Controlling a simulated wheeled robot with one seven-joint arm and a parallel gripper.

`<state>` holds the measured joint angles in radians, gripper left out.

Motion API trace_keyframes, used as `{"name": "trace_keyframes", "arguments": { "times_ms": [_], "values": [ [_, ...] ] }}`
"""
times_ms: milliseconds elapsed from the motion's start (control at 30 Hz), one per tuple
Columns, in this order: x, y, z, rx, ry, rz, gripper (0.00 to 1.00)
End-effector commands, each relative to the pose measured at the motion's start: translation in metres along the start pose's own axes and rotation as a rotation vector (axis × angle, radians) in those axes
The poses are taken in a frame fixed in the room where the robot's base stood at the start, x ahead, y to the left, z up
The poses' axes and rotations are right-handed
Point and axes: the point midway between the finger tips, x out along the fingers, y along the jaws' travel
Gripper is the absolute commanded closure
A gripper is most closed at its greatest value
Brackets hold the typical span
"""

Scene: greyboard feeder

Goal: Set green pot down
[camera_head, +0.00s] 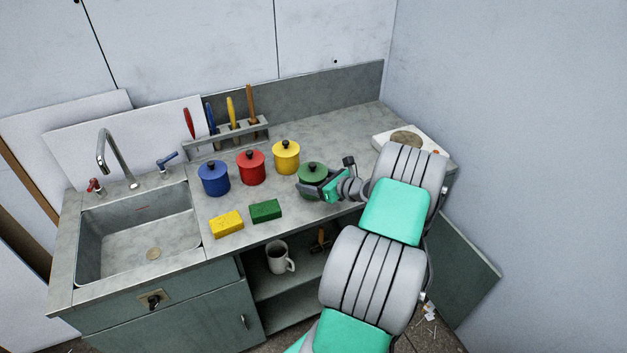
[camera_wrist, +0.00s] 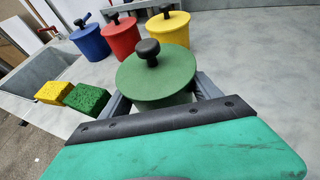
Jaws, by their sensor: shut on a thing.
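The green pot (camera_head: 312,175) has a flat lid with a black knob and stands upright at the right end of the row of pots. My gripper (camera_head: 318,188) is shut on the green pot, reaching in from the front right. In the wrist view the pot (camera_wrist: 156,76) sits between the two grey fingers of my gripper (camera_wrist: 163,101). Its lower part is partly hidden by the gripper. I cannot tell whether its base touches the counter (camera_head: 330,125).
Blue (camera_head: 214,180), red (camera_head: 251,168) and yellow (camera_head: 286,158) pots stand left of the green pot. Yellow (camera_head: 226,224) and green (camera_head: 266,211) sponges lie in front. A sink (camera_head: 140,235) is at left, a hotplate (camera_head: 407,140) at right. The counter behind the green pot is clear.

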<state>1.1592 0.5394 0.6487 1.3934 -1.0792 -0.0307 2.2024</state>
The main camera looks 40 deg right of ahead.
Motion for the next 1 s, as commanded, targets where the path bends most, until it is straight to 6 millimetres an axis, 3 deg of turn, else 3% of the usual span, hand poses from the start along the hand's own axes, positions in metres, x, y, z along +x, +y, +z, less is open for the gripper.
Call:
{"name": "trace_keyframes", "arguments": {
  "times_ms": [400, 433, 700, 1000],
  "values": [
    [0.005, -0.001, -0.012, -0.003, -0.003, -0.002, 0.83],
    [0.005, -0.001, -0.013, -0.002, -0.002, -0.001, 0.27],
    [0.004, -0.001, -0.012, -0.002, -0.002, -0.001, 0.06],
    [0.001, -0.001, -0.008, -0.002, -0.002, -0.002, 0.06]
  ]
}}
